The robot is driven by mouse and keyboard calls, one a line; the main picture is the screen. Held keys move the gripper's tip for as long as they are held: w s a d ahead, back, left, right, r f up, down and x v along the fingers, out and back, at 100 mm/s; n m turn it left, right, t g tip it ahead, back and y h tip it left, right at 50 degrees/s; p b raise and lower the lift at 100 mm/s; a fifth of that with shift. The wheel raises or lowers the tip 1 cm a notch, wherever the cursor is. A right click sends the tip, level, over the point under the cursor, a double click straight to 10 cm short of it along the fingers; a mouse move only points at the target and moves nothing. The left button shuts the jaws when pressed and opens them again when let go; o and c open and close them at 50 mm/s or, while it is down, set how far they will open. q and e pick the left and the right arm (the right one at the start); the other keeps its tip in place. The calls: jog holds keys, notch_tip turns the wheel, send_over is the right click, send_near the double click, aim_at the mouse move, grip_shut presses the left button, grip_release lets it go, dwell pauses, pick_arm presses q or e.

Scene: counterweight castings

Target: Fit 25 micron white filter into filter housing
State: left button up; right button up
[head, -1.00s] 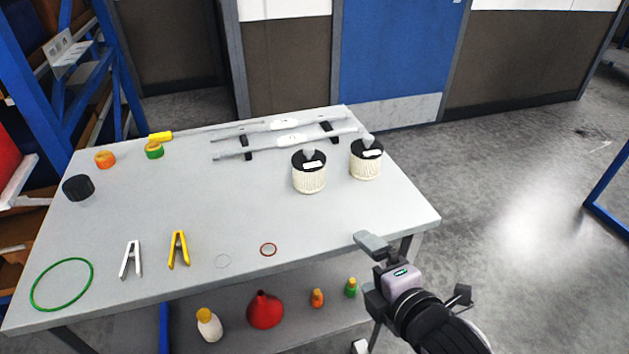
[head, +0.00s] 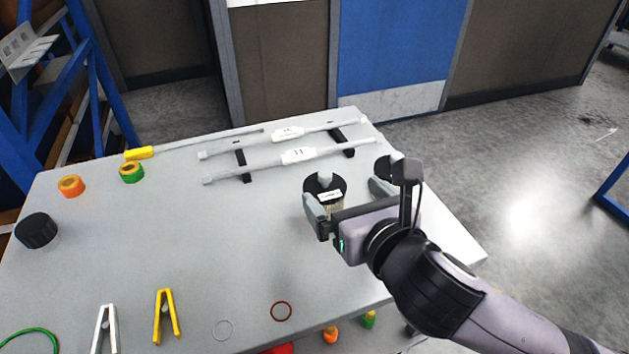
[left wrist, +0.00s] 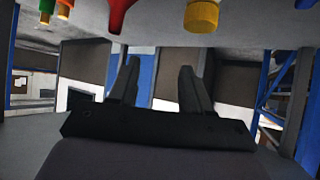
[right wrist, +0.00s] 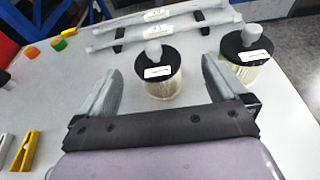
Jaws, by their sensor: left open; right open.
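Two pleated off-white filters with black tops, grey knobs and white labels stand upright at the table's right. The labels are too small to read, so I cannot tell which is 25 micron. My right gripper (head: 347,196) is open at the nearer left filter (head: 324,183). In the right wrist view this filter (right wrist: 163,87) stands ahead, between the open fingers (right wrist: 162,72), with no clear contact. The other filter (right wrist: 246,72) is beyond the right finger; in the head view my gripper mostly hides it. My left gripper (left wrist: 160,68) is open and empty, below table height. I cannot identify a filter housing.
Two long bars (head: 298,155) with white middles lie on black supports behind the filters. A yellow-handled tool (head: 139,153), green (head: 131,172) and orange (head: 71,186) rings, a black cap (head: 37,230), clips (head: 166,316) and O-rings (head: 281,311) lie leftward. The table's middle is clear.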

aim_at(326, 186)
jog(key=shift+x, duration=0.8)
jog(key=shift+s+a+f+b+x, duration=0.1)
jog(key=shift+b+x, duration=0.05)
jog(key=shift+x, duration=0.8)
jog(key=shift+s+a+f+b+x, duration=0.1)
jog(key=shift+f+b+x, duration=0.05)
jog(key=shift+x, duration=0.75)
jog(key=shift+a+f+b+x, duration=0.1)
jog(key=shift+b+x, duration=0.05)
jog(key=shift+x, duration=0.8)
jog(key=c, duration=1.1)
jog(key=shift+r, duration=0.1)
